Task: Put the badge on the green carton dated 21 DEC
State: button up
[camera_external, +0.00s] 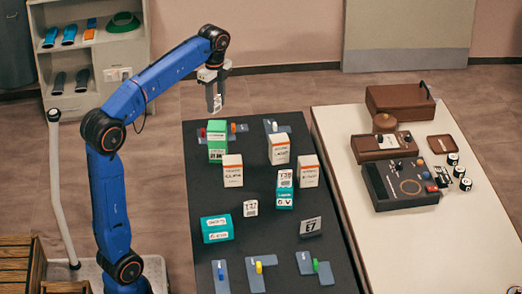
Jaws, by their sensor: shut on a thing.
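My gripper (216,100) hangs pointing down above the far left end of the dark table, in the air. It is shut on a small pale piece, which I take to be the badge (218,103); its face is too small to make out. A green carton (217,141) stands upright on the table below and close to the gripper. A white label with dark print is on its lower front; it seems to start with 21, and the rest is hard to read. The gripper and carton are apart.
The dark table (262,215) also bears white-and-orange cartons (279,149), teal boxes (216,229), small white labelled blocks (251,208), a dark sign (311,227) and grey plates with coloured knobs (258,266). A pale table (440,240) with brown boxes stands at the right.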

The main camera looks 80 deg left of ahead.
aim_at(216, 111)
jog(key=shift+f, duration=2.85)
jog(key=shift+f, duration=0.1)
jog(key=o, duration=1)
notch_tip(216, 111, up, 12)
jog(key=shift+f, duration=0.2)
jog(key=shift+r, duration=0.35)
jog(key=shift+d, duration=0.15)
